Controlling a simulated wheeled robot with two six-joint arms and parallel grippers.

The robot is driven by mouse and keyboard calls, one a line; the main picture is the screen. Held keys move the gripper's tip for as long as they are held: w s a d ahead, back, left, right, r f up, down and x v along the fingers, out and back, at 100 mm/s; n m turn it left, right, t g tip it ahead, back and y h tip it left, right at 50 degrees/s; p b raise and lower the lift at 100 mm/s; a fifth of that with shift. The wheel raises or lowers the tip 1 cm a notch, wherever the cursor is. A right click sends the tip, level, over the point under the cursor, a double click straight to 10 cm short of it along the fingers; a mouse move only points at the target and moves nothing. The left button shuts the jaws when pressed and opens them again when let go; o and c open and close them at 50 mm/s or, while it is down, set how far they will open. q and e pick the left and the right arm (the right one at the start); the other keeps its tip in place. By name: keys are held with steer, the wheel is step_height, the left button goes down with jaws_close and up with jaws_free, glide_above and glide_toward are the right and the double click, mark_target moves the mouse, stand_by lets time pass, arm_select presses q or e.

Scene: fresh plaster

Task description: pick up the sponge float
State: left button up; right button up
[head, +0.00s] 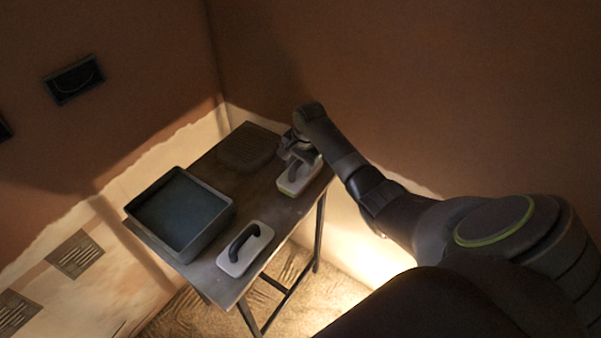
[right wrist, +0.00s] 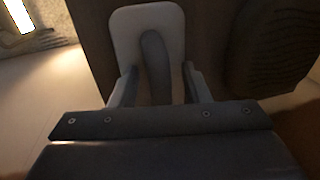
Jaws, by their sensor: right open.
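In the right wrist view, the float's pale plate (right wrist: 122,28) and grey handle show ahead. The fingers of the right gripper (right wrist: 160,82) are open, one on each side of the handle, with gaps between. A second float (head: 236,262), pale with a black handle, lies at the table's near end. My left gripper is not in view.
A deep grey tray (head: 222,217) stands on the left of the narrow table (head: 228,288). A dark textured pad (head: 248,147) lies at the back, left of the sponge float. Brown walls meet close behind the table.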

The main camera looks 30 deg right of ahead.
steer(key=shift+c, duration=0.4)
jaws_close()
steer(key=shift+r, duration=0.1)
step_height(320, 180, up, 10)
steer(key=shift+b, duration=0.4)
